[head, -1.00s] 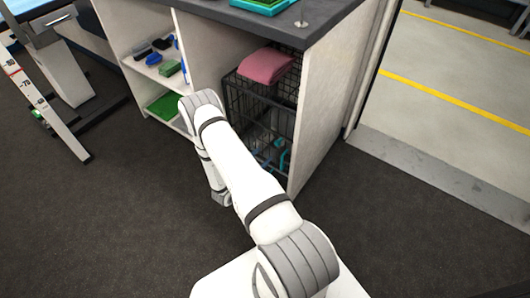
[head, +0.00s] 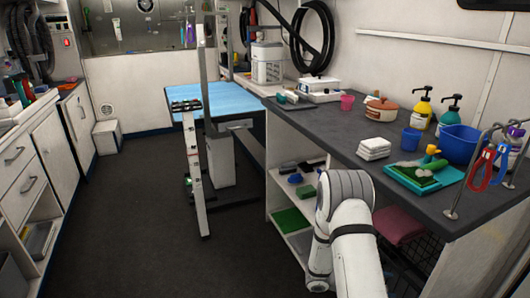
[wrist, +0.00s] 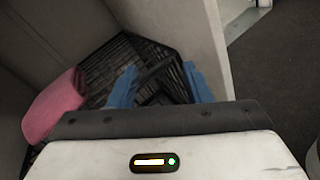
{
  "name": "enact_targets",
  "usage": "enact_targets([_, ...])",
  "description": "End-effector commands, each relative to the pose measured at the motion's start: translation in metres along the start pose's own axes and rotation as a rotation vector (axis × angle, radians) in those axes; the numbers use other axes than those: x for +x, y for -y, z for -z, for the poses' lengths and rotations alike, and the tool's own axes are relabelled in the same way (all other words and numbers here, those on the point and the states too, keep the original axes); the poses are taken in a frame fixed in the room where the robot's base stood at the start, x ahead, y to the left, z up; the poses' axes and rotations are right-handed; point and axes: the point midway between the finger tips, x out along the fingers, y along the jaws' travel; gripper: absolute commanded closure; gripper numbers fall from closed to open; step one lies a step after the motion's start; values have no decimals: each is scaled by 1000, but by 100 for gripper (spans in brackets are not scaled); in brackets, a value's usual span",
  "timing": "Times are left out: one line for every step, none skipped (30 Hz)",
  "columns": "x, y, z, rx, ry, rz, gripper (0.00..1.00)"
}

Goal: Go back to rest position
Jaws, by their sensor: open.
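My gripper (wrist: 160,86) shows in the wrist view as two blue fingers held apart, with nothing between them. It is in front of a black wire crate (wrist: 112,62) inside the open cubby under the counter. A folded pink towel (wrist: 55,105) lies on the crate, left of the fingers. In the head view my white arm reaches down beside the counter, and the gripper is out of sight. The pink towel (head: 398,225) and part of the wire crate (head: 432,247) show to the right of the arm.
The dark counter (head: 335,140) holds a blue bucket (head: 458,144), pump bottles, white folded cloths (head: 374,148) and a teal tray (head: 400,180). A blue-topped grooming table (head: 232,100) stands further back. The dark floor (head: 130,215) at left is clear. A pale side panel (wrist: 185,40) stands close to the gripper.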

Motion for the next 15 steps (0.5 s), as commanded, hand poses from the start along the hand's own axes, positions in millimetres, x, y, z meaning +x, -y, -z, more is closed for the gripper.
enact_targets([-7,-9,-39,44,-15,53,55])
enact_targets([-10,-10,-54,66,-25,86,55])
enact_targets([-14,-11,-74,94,-39,131,55])
enact_targets([-18,-11,-89,116,-51,164,55])
enact_targets([-22,-11,-104,139,-64,196,55])
enact_targets([-27,-10,-122,169,-83,239,55])
enact_targets([-31,-10,-136,192,-98,271,55])
enact_targets([-36,-9,-150,215,-115,303,55])
enact_targets([-42,-8,-167,246,-137,344,55])
enact_targets([-47,-7,-180,270,-156,374,55])
enact_targets([-52,-6,-193,294,-174,404,55])
enact_targets([-59,-4,-209,326,-202,445,55])
enact_targets([-64,-2,-221,350,-222,474,55])
enact_targets([-70,-1,-233,374,-244,503,55])
enact_targets([-77,1,-248,408,-275,540,55])
